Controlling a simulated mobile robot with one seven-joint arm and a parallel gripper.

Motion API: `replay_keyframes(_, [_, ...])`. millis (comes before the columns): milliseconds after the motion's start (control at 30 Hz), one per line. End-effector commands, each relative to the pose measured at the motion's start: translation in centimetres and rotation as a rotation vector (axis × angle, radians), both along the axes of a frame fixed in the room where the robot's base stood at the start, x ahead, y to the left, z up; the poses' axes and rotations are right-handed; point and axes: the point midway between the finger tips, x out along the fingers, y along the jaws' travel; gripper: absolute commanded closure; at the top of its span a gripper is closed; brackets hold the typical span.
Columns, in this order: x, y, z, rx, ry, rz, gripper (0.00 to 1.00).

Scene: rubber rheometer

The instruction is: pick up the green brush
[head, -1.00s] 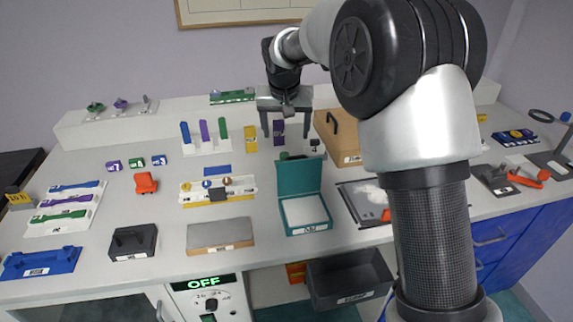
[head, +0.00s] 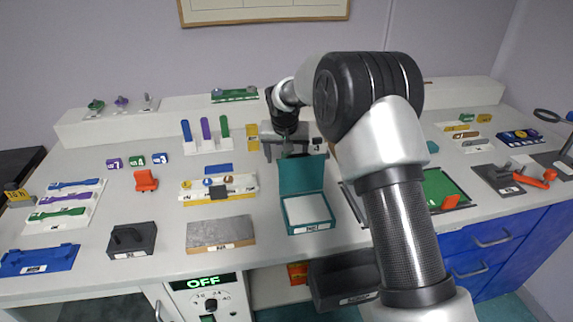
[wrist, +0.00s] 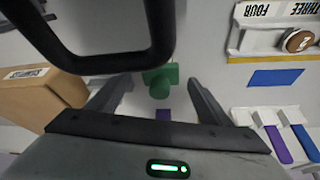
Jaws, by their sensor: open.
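A green piece with a block and a rounded knob (wrist: 160,80) shows in the wrist view, between my fingertips; it appears to be the green brush. My gripper (wrist: 160,84) is open, with a finger on each side of it and gaps on both sides. I cannot tell the height left between fingertips and brush. In the head view my gripper (head: 286,153) hangs behind the teal box, pointing down. There the brush is hidden behind my gripper and the box's raised lid.
The open teal box (head: 305,212) stands in front of my gripper. A rack (head: 206,148) with blue, purple and green upright pieces is at left. A tan box (wrist: 35,97) is close beside one finger. A dark loop (wrist: 90,60) crosses the top of the wrist view.

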Motion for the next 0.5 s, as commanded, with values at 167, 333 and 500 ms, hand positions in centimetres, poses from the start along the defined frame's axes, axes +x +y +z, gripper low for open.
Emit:
replay_keyframes(167, [0.11, 0.04, 0.0, 0.001, -0.002, 0.0, 0.27])
replay_keyframes(333, [0.08, 0.03, -0.01, 0.001, -0.001, 0.0, 0.49])
replay_keyframes(500, [0.08, 0.02, -0.01, 0.001, -0.001, 0.0, 0.75])
